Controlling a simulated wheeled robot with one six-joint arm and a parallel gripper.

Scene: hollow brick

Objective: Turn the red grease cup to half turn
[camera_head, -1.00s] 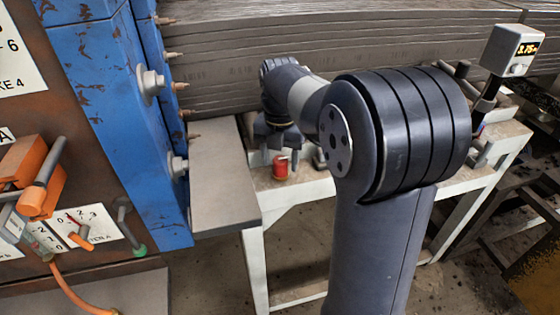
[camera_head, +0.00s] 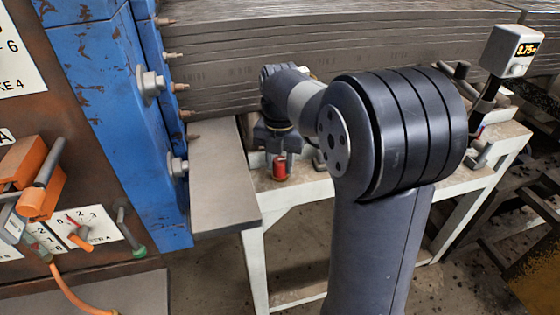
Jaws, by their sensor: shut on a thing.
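The red grease cup (camera_head: 280,169) is a small red cylinder standing upright on the pale bench top, left of my arm's large elbow joint. My gripper (camera_head: 279,156) points down over it from above, with its fingers at the cup's upper part. It is shut on the cup. The finger tips are small and dark in this view, and any turn mark on the cup is too small to make out.
The white-framed bench (camera_head: 318,186) extends right to a post with a small display (camera_head: 512,50). A grey plate (camera_head: 222,185) and blue machine column (camera_head: 105,110) stand close on the left. Stacked grey layers (camera_head: 330,50) rise behind.

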